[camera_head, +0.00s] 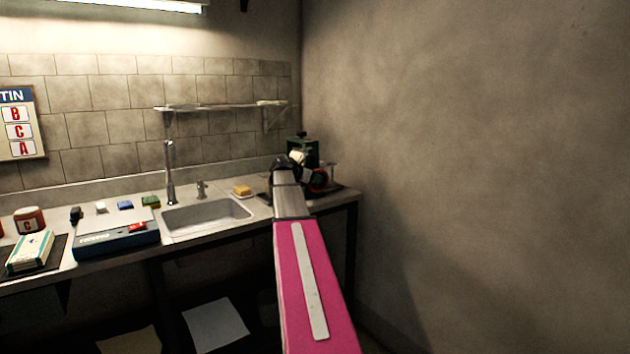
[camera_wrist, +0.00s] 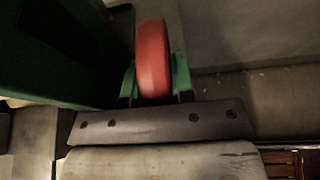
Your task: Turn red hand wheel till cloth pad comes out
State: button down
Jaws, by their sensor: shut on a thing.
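The green machine (camera_head: 303,148) stands at the right end of the counter; its dark green side (camera_wrist: 55,55) fills the left of the wrist view. The red hand wheel (camera_head: 320,181) is partly hidden behind my arm in the head view. In the wrist view the red hand wheel (camera_wrist: 152,60) shows edge-on, upright between two green finger-like pieces. My gripper (camera_wrist: 155,93) is shut on the wheel's rim there; in the head view my gripper (camera_head: 308,174) is small and mostly hidden by the wrist. No cloth pad can be made out at the machine.
A sink (camera_head: 205,214) with a tap (camera_head: 169,175) and a yellow sponge (camera_head: 242,191) lie left of the machine. The bare wall (camera_head: 450,150) rises at the right.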

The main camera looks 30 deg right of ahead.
jog(key=c, duration=1.2)
grip_release()
jog(key=shift+c, duration=0.2)
jog(key=v, duration=1)
jog(key=shift+a+r, duration=0.2)
jog(key=shift+a, duration=0.15)
